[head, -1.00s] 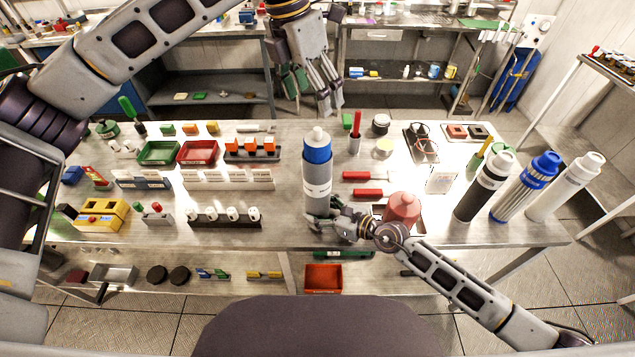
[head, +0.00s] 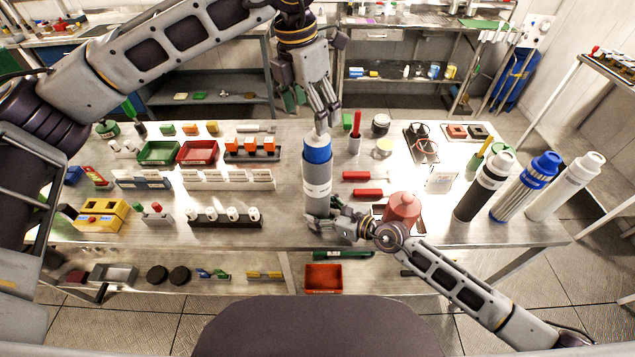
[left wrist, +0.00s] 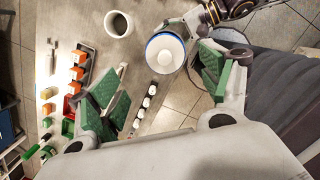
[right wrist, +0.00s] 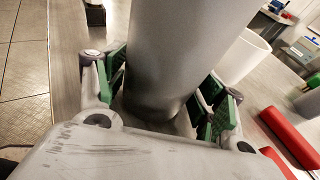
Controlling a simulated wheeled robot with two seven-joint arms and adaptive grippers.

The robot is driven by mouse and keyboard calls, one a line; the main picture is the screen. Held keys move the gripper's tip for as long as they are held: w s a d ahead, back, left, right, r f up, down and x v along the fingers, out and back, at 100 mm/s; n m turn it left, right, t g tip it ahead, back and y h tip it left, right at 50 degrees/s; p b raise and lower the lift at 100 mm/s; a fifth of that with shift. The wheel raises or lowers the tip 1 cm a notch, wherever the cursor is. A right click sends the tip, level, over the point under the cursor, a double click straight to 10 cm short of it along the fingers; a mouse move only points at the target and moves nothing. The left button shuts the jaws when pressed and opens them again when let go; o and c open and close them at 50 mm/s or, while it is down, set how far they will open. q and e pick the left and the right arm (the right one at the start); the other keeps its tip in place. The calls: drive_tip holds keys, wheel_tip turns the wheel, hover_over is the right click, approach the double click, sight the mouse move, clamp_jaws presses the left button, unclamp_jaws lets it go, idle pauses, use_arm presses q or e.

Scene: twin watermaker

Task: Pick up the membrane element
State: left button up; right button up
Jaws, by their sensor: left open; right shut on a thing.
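A tall grey cylinder (head: 317,190) with a blue collar and white cap stands upright near the front of the bench; I cannot tell whether it is the membrane element. My right gripper (head: 330,226) is shut around its lower part, which also shows between the fingers in the right wrist view (right wrist: 165,60). My left gripper (head: 322,118) is open, fingers pointing down at the cap.
Black-and-white (head: 484,188), blue-topped (head: 527,186) and white (head: 566,187) cylinders stand at the bench's right. A red rounded object (head: 402,210) is beside my right wrist. A white cup (left wrist: 118,24) stands near the grey cylinder. Trays and small parts fill the bench's left.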

sight(317, 139)
use_arm(q)
drive_tip(key=shift+w+d+f, duration=0.1)
drive_tip(key=shift+f, duration=0.8)
drive_tip(key=shift+w+d+f, duration=0.1)
drive_tip(key=shift+f, duration=0.8)
drive_tip(key=shift+s, duration=0.1)
drive_tip(key=shift+s+d+f, duration=0.1)
drive_tip(key=shift+d+f, duration=0.15)
drive_tip(key=shift+f, duration=0.65)
drive_tip(key=shift+d+f, duration=0.2)
drive_tip(key=shift+f, duration=0.7)
drive_tip(key=shift+d+f, duration=0.1)
drive_tip(key=shift+f, duration=0.65)
drive_tip(key=c, duration=0.9)
drive_tip(key=shift+r, duration=0.1)
drive_tip(key=shift+c, duration=0.6)
drive_tip(key=shift+r, duration=0.1)
